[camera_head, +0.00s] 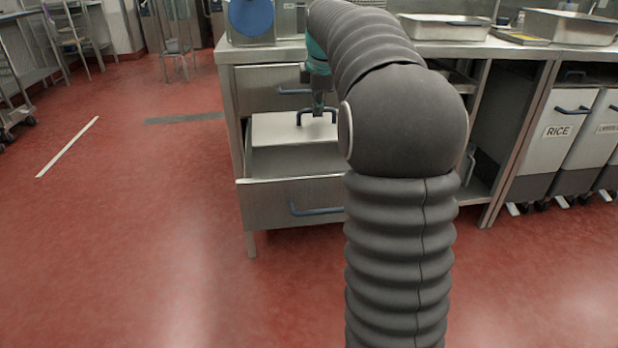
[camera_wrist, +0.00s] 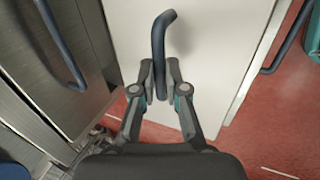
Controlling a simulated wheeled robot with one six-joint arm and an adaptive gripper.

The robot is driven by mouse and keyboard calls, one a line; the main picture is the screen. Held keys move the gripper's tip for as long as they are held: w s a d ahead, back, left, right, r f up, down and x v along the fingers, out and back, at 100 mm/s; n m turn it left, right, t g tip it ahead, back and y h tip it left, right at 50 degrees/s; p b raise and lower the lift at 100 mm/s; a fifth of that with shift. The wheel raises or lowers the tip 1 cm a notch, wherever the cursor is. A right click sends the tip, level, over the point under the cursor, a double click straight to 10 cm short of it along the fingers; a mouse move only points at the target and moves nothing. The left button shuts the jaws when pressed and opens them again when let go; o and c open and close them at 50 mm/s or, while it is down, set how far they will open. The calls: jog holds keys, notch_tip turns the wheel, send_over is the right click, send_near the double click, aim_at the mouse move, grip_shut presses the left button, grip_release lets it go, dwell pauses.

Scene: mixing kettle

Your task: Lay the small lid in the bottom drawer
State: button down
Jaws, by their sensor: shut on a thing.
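The small lid (camera_head: 285,130) is a pale flat rectangle with a dark blue bar handle. My gripper (camera_head: 317,106) is shut on that handle, and the wrist view shows the fingers (camera_wrist: 159,88) on either side of the handle's end, with the pale lid (camera_wrist: 210,45) beyond them. The bottom drawer (camera_head: 265,195) is pulled open, and the lid is level or nearly so over its opening. I cannot tell whether the lid touches the drawer. My arm hides the right part of the lid and drawer.
The shut top drawer (camera_head: 262,90) is just behind the lid; its blue handle (camera_wrist: 62,45) shows at left in the wrist view. The counter (camera_head: 260,54) with metal pans (camera_head: 445,28) is above. Red floor (camera_head: 140,240) at left is clear.

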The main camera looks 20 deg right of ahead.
jog(key=shift+w+d+f+b, duration=0.1)
jog(key=shift+w+f+b, duration=0.35)
jog(key=shift+f, duration=2.9)
jog(key=shift+w+d+f+b, duration=0.1)
jog(key=shift+w+f+b, duration=0.3)
jog(key=shift+f, duration=2.95)
jog(key=shift+w+d+f+b, duration=0.1)
jog(key=shift+w+f+b, duration=0.35)
jog(key=shift+f, duration=2.9)
jog(key=shift+f, duration=0.1)
jog(key=c, duration=1.2)
grip_release()
